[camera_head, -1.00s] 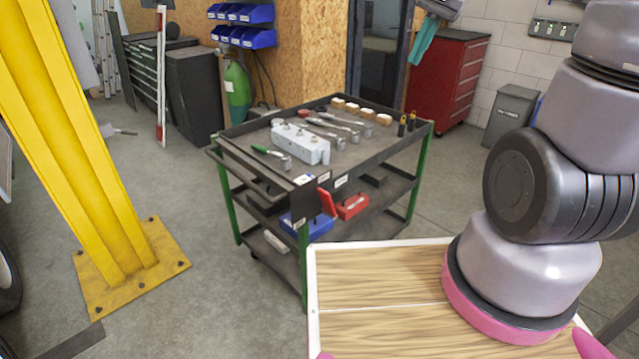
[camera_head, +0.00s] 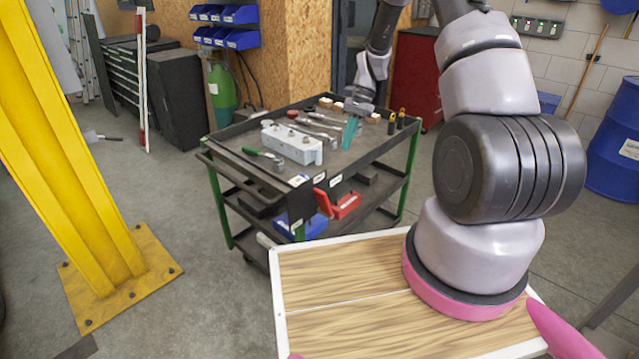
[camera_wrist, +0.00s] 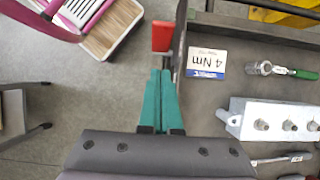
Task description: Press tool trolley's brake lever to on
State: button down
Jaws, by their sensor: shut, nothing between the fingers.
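The tool trolley (camera_head: 300,206) is dark grey with green posts and stands in the middle of the head view. A red brake lever (camera_head: 321,200) sticks out at its near side, below the top edge. In the wrist view the red lever pad (camera_wrist: 162,36) is beside the trolley's edge, just beyond my fingertips. My gripper (camera_head: 350,133) has teal fingers, shut and empty, pointing down over the trolley's right part in the head view. In the wrist view the fingertips (camera_wrist: 160,74) line up with the red pad; a small gap shows between them. The lever's pivot is not clear.
A grey valve block (camera_head: 291,142), a green-handled ratchet (camera_head: 264,157) and several wrenches lie on the trolley top. A yellow post (camera_head: 75,150) stands left. Open floor lies between post and trolley.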

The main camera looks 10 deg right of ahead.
jog(key=shift+a+f, duration=0.15)
jog(key=shift+f, duration=0.4)
send_near(322, 203)
jog(key=d+f, duration=0.1)
jog(key=f, duration=0.1)
jog(key=shift+s+a+f, duration=0.1)
jog(key=shift+s+a, duration=0.2)
jog(key=shift+a, duration=0.35)
jog(key=shift+s+a+f, duration=0.1)
jog(key=shift+s+a, duration=0.2)
jog(key=shift+a, duration=0.35)
jog(key=shift+a, duration=0.1)
